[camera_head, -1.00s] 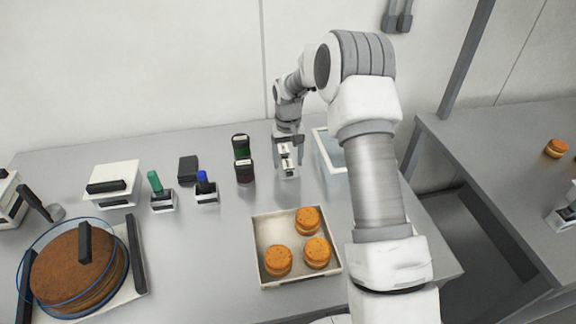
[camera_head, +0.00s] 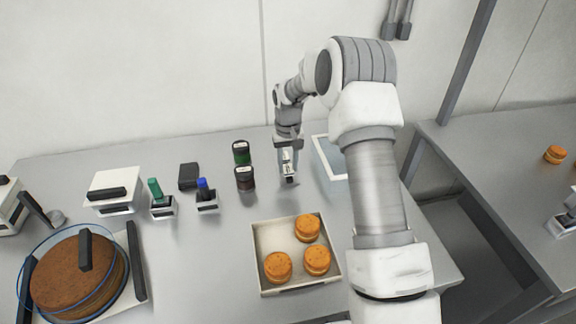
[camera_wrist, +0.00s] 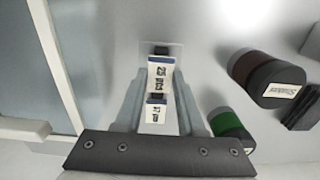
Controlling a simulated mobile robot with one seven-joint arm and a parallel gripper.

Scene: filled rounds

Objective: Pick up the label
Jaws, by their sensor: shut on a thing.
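White labels with a blue stripe and black print show in the wrist view. The upper label (camera_wrist: 160,76) reads about "25 pcs", and a lower label (camera_wrist: 155,112) reads about "17 pcs". A dark piece lies between them. My gripper (camera_head: 288,162) points down at the back of the table, and its jaws are shut on the label piece. It also shows in the wrist view (camera_wrist: 159,86), with pale fingers on both sides of the labels. I cannot tell whether the piece touches the table.
Two dark-lidded jars, green (camera_head: 240,152) and brown (camera_head: 244,181), stand left of my gripper. A clear-walled bin (camera_head: 330,160) is close on its right. A tray (camera_head: 262,235) with three orange-brown rounds lies in front. Stampers with green (camera_head: 155,190) and blue (camera_head: 204,187) handles stand left.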

